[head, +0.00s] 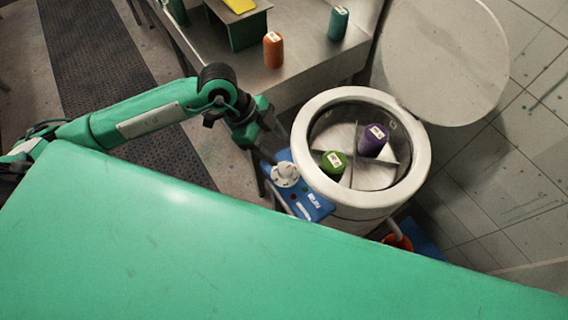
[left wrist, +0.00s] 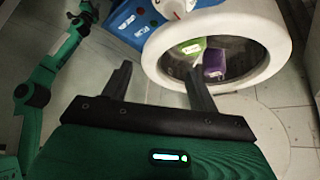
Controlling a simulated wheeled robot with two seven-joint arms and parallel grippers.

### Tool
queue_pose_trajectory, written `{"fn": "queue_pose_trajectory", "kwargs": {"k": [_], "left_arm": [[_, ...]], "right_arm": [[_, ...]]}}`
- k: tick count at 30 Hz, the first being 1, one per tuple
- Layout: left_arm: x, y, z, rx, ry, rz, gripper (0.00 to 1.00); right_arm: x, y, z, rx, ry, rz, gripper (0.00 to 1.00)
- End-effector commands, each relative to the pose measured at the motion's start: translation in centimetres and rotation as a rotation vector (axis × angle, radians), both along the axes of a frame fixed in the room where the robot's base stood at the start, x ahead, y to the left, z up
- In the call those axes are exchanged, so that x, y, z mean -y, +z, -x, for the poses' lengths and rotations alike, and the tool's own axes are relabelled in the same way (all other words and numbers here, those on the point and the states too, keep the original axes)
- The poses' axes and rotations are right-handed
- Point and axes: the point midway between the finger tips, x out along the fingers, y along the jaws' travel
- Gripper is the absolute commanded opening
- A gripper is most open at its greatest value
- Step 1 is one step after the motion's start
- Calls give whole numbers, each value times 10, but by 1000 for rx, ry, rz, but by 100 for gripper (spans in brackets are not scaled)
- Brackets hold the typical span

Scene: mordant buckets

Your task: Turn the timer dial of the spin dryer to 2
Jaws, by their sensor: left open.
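The spin dryer (head: 415,180) is a white round tub with an open top, and it shows in the left wrist view (left wrist: 275,40). A blue control panel (head: 314,204) juts from its left side. The white timer dial (head: 285,174) sits on this panel; its setting is too small to read. In the left wrist view the dial (left wrist: 175,8) is cut by the top edge. My left gripper (head: 276,147) is open and empty, just above and left of the dial. Its two dark fingers (left wrist: 158,72) are spread, with no visible contact. My right gripper is not seen.
A green bottle (head: 334,163) and a purple bottle (head: 373,140) are inside the divided tub. The round lid (head: 445,55) stands open behind. A metal table (head: 300,62) with an orange bottle (head: 273,50) and a teal bottle (head: 338,23) is at the top.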

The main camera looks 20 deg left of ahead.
Motion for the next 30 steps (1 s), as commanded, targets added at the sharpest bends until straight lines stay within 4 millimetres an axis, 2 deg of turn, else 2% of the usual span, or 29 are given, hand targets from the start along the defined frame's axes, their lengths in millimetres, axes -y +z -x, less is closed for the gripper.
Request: {"fn": "queue_pose_trajectory", "kwargs": {"k": [1, 3, 8, 14, 24, 30], "left_arm": [[-13, -3, -3, -6, 27, -64, 61], [-26, -5, -6, -14, 61, -128, 61], [-34, -13, -8, -24, 90, -178, 61], [-22, -39, -8, -28, 89, -176, 61], [5, -105, -12, -26, 88, -174, 61], [14, -128, -13, -25, 88, -174, 61]], "right_arm": [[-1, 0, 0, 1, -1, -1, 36], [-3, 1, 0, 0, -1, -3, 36], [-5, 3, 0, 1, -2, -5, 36], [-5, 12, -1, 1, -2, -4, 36], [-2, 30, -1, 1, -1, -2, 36], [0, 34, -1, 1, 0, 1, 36]]}}
